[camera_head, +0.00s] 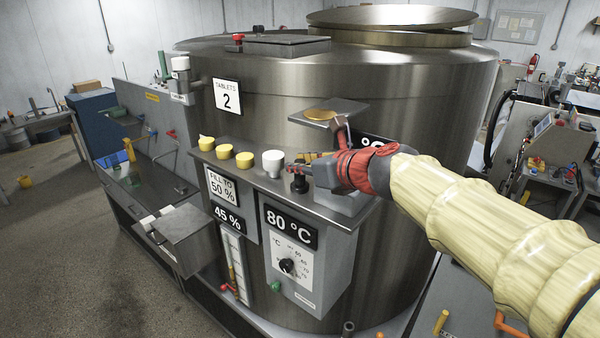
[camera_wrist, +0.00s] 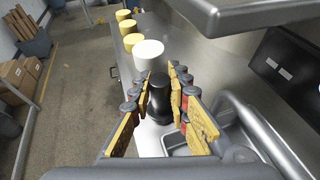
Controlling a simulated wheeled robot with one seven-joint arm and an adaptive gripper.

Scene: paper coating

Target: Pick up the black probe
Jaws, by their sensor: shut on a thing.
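The black probe (camera_head: 299,184) stands upright on the metal ledge (camera_head: 330,216) fixed to the front of the tank, to the right of a white knob (camera_head: 272,163). My gripper (camera_head: 303,164) reaches in from the right, with its fingers around the probe's upper part. In the wrist view the probe (camera_wrist: 158,104) sits between the two yellow-and-red fingers, and the gripper is shut on it. Whether the probe's base still touches the ledge is hard to tell.
Several yellow knobs (camera_head: 225,151) line the ledge left of the white one. A small shelf (camera_head: 328,114) juts from the large steel tank (camera_head: 420,100) above my gripper. An 80 °C panel (camera_head: 290,263) hangs below. A curved metal handle (camera_wrist: 262,135) is close on the right.

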